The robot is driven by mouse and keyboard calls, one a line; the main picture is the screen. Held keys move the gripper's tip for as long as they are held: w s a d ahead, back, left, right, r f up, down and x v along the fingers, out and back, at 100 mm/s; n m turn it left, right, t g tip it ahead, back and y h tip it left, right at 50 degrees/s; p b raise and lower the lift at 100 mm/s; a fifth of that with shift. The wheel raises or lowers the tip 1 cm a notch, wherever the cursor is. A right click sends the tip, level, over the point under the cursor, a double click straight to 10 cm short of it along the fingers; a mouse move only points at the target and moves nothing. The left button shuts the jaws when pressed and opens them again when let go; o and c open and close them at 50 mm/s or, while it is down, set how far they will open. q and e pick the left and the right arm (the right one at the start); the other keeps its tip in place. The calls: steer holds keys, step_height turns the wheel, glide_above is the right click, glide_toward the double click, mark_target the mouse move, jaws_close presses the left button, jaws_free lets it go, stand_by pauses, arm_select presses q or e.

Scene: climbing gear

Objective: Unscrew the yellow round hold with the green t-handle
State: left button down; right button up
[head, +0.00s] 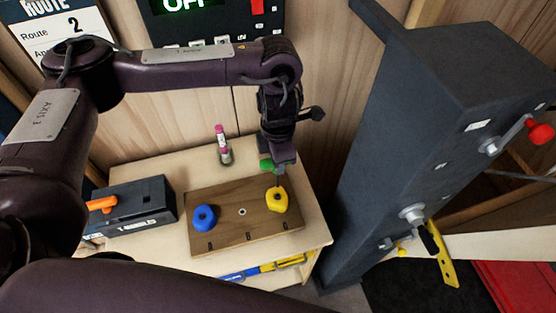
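The yellow round hold (277,201) sits at the right end of a brown wooden board on the table. The green t-handle (266,165) stands above it, its thin shaft running down to the middle of the hold. My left gripper (284,157) is over the hold, pointing down, and appears shut on the green t-handle; the green end sticks out on its left side. The fingers hide the rest of the handle. I cannot tell how deep the tip sits in the hold. My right gripper is not in view.
A blue hold (204,217) is at the board's (240,234) left end. A dark box (141,208) with an orange handle (102,204) stands left, a pink-topped item (220,134) behind. A tall dark-grey panel (400,150) rises close on the right. A blue-yellow tool (262,269) lies at the front.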

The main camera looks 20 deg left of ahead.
arm_select(q)
step_height(320, 180, up, 2)
steer(key=shift+r, duration=2.95)
